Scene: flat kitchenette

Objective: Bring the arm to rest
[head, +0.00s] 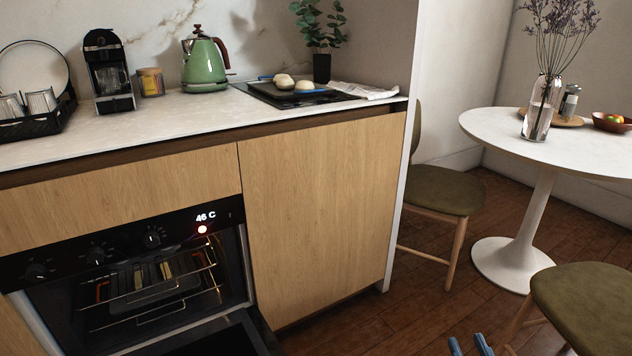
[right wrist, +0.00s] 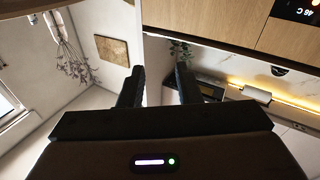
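My right gripper (head: 471,345) shows only by its two fingertips at the bottom edge of the head view, low over the wooden floor and right of the oven. In the right wrist view its two dark fingers (right wrist: 158,88) stand apart with nothing between them, so it is open and empty. That view is tilted, with the room seen upside down. The rest of the right arm is hidden in the head view. My left gripper is in neither view.
The oven (head: 150,290) stands open, its door (head: 225,338) lowered; its display reads 46 C. The counter (head: 180,112) holds a green kettle (head: 204,62) and a coffee machine (head: 108,70). A round white table (head: 480,122) and chairs (head: 590,300) stand right. Floor between is clear.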

